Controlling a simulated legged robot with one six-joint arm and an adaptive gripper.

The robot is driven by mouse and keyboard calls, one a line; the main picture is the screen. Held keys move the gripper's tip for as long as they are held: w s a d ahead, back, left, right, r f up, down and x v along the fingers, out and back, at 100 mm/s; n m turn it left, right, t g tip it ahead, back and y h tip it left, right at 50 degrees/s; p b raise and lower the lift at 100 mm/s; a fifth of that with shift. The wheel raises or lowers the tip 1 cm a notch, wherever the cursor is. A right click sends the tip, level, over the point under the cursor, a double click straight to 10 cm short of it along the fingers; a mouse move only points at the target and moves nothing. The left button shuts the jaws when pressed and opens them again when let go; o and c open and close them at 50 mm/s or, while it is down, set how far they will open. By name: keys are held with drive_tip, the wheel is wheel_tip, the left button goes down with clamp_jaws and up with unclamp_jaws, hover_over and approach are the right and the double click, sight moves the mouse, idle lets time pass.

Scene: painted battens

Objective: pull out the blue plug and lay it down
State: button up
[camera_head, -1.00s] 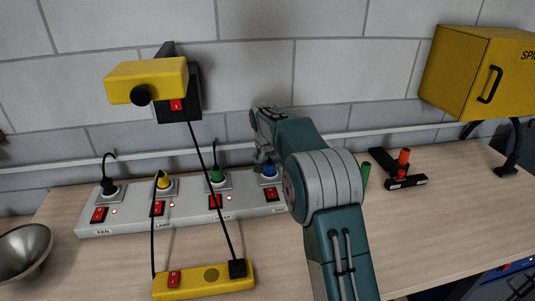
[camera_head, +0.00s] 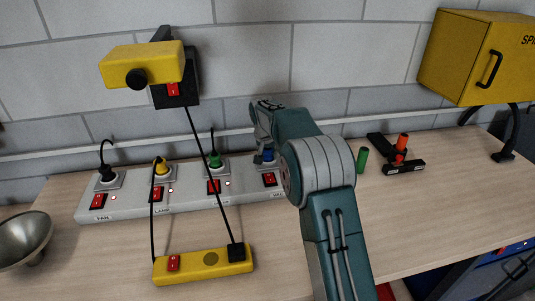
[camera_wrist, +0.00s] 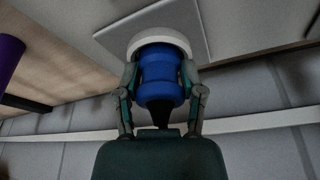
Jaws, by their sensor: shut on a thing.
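The blue plug (camera_wrist: 160,76) fills the middle of the wrist view, with a white round socket collar (camera_wrist: 158,42) at its far end. My gripper (camera_wrist: 160,88) has one finger on each side of the plug and is shut on it. In the head view the blue plug (camera_head: 267,156) is at the right end of the white power strip (camera_head: 136,211), partly hidden by my gripper (camera_head: 263,155). I cannot tell whether the plug sits fully in its socket.
Black (camera_head: 106,173), yellow (camera_head: 161,168) and green (camera_head: 215,160) plugs stand along the strip. A yellow switch box (camera_head: 205,265) with cables lies in front. A green cylinder (camera_head: 362,159) stands right of my arm.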

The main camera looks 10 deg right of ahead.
drive_tip(key=shift+f, duration=0.1)
clamp_jaws()
drive_tip(key=shift+r, duration=1.6)
